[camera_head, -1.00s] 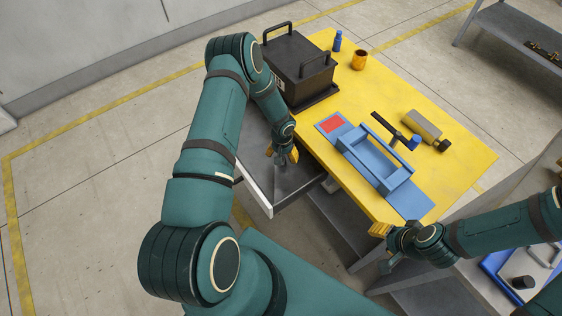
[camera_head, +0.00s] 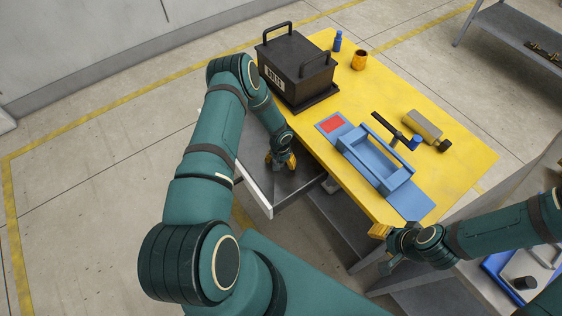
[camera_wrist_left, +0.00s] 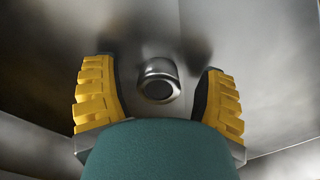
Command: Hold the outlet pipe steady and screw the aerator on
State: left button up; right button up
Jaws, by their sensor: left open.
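A small shiny metal cylinder with a dark round opening (camera_wrist_left: 157,82), apparently the aerator, lies in the metal drawer (camera_head: 312,179). My left gripper (camera_head: 281,162) points down into the drawer. In the left wrist view, its fingers (camera_wrist_left: 158,70) are open on either side of the cylinder, with gaps on both sides. A black bar with a blue end (camera_head: 392,131), possibly the outlet pipe, lies behind the blue fixture tray (camera_head: 372,168) on the yellow table. My right gripper (camera_head: 381,231) is by the table's front edge, away from the tray; its finger opening is unclear.
A black box labelled BOLTS (camera_head: 296,75) stands at the table's back left, beyond the drawer. Drawer walls surround my left gripper. The table's right part is clear.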

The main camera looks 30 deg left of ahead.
pick_arm(q)
jog(key=c, duration=1)
notch_tip(320, 180, up, 10)
jog(key=shift+p, duration=0.5)
jog(key=s+d+r+m, duration=0.1)
jog(key=s+d+r, duration=0.1)
jog(key=s+d, duration=0.1)
jog(key=s+d+r, duration=0.2)
jog(key=s+d, duration=0.2)
jog(key=d, duration=0.2)
jog(key=s+d+r+m+b, duration=0.1)
jog(key=s+d+r, duration=0.1)
jog(key=s+d, duration=0.2)
jog(key=shift+s+d+r+m, duration=0.1)
jog(key=shift+d+r+m, duration=0.2)
jog(key=shift+d, duration=0.2)
